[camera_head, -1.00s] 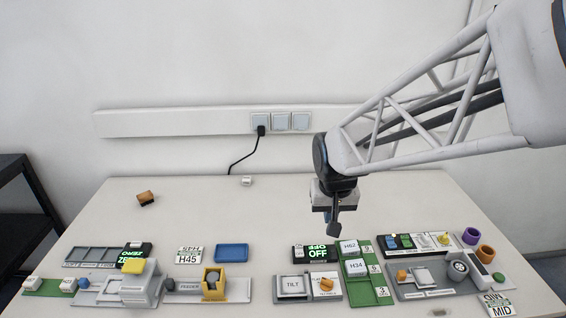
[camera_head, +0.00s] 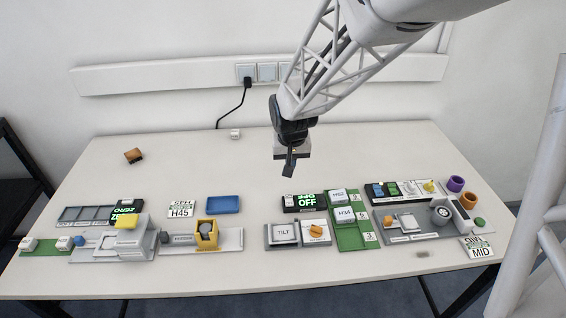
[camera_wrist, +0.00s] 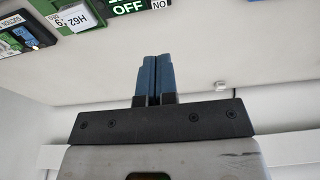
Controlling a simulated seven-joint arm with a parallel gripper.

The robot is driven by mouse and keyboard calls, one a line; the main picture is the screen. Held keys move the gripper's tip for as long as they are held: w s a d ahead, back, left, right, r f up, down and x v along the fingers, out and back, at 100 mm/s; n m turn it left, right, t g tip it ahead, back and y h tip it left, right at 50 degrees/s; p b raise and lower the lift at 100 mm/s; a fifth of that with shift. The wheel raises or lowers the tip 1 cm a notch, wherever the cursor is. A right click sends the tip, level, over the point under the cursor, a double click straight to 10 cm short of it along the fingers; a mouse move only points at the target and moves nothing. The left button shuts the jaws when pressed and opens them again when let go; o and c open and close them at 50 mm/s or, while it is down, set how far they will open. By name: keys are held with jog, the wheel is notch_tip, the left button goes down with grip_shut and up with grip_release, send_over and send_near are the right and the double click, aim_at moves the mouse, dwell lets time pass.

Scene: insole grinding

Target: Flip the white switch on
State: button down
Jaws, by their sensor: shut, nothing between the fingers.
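A switch panel (camera_head: 403,199) at the right back of the workspace carries a row of small coloured controls. A blue one (camera_head: 377,190) and a green one (camera_head: 392,188) stand at its left. A whitish one (camera_head: 408,187) sits right of them, possibly the white switch; whether it is on or off is too small to tell. My gripper (camera_head: 290,171) is shut and empty, pointing down above the bare table, left of and behind this panel. Its blue fingers (camera_wrist: 153,78) touch each other in the wrist view. Part of a dark panel (camera_wrist: 20,36) shows at that view's upper left.
A display reading OFF (camera_head: 306,203) lies in front of my gripper. Tiles H62 (camera_head: 338,195) and H34 (camera_head: 344,214) sit on a green board between gripper and panel.

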aim_at(289, 195)
jog(key=shift+f, duration=0.15)
jog(key=shift+w+f, duration=0.4)
jog(key=shift+f, duration=1.85)
jog(key=shift+w+f, duration=0.4)
jog(key=shift+f, duration=1.85)
jog(key=shift+w+f, duration=0.4)
jog(key=shift+f, duration=1.85)
jog(key=shift+w+f, duration=0.1)
